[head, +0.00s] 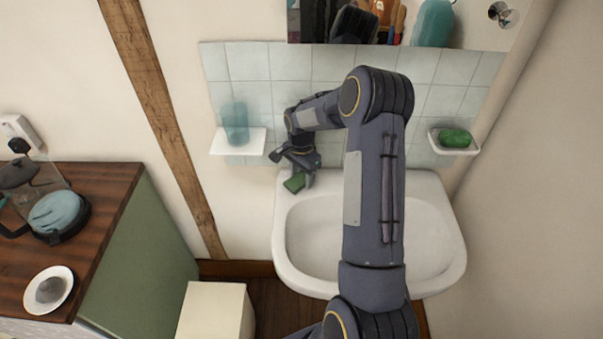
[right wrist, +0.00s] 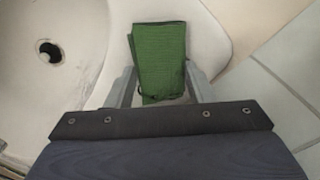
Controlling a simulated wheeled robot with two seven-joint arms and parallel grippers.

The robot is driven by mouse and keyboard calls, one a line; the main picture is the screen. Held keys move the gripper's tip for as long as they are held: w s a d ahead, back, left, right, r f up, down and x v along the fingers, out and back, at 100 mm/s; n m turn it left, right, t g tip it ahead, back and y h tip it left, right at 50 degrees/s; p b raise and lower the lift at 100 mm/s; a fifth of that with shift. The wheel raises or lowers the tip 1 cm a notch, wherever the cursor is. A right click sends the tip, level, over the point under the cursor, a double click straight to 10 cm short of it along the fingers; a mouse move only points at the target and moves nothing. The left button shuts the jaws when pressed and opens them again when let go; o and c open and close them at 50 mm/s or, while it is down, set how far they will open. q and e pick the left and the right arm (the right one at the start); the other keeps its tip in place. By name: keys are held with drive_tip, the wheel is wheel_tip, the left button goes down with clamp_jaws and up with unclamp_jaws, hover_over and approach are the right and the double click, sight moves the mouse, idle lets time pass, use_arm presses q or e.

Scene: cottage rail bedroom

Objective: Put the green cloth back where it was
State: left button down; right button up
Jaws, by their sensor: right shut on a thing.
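The green cloth (head: 294,183) is a small folded piece at the back left corner of the white sink (head: 284,222). My right gripper (head: 300,172) is over that corner and shut on the cloth. In the right wrist view the cloth (right wrist: 158,58) sits between the two fingers (right wrist: 160,92), with the pale sink rim behind it. I cannot tell whether the cloth touches the rim. The sink basin and its drain (right wrist: 54,57) show at the left of that view. My left gripper is not in view.
A small white shelf (head: 238,147) with a blue glass (head: 235,122) is left of the gripper. A soap dish (head: 440,148) with green soap (head: 455,138) is on the right wall. A mirror (head: 330,30) hangs above. A wooden counter (head: 110,190) stands left.

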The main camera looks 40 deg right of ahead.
sight(301, 176)
drive_tip(key=shift+f, duration=0.1)
drive_tip(key=o, duration=0.9)
drive_tip(key=shift+o, duration=0.2)
wheel_tip(301, 176, up, 12)
drive_tip(key=b, duration=0.1)
drive_tip(key=s+a+r+n+t, duration=0.2)
drive_tip(key=s+a+r+n, duration=0.2)
drive_tip(key=s+a+r, duration=0.15)
drive_tip(key=s+a+r+n+t+y, duration=0.1)
drive_tip(key=s+a+n+t+y, duration=0.2)
drive_tip(key=s+a+n, duration=0.8)
drive_tip(key=s+a, duration=0.5)
drive_tip(key=s, duration=0.4)
drive_tip(key=shift+s+a+t+y, duration=0.25)
drive_tip(key=shift+a+t+y, duration=0.05)
drive_tip(key=shift+y, duration=0.1)
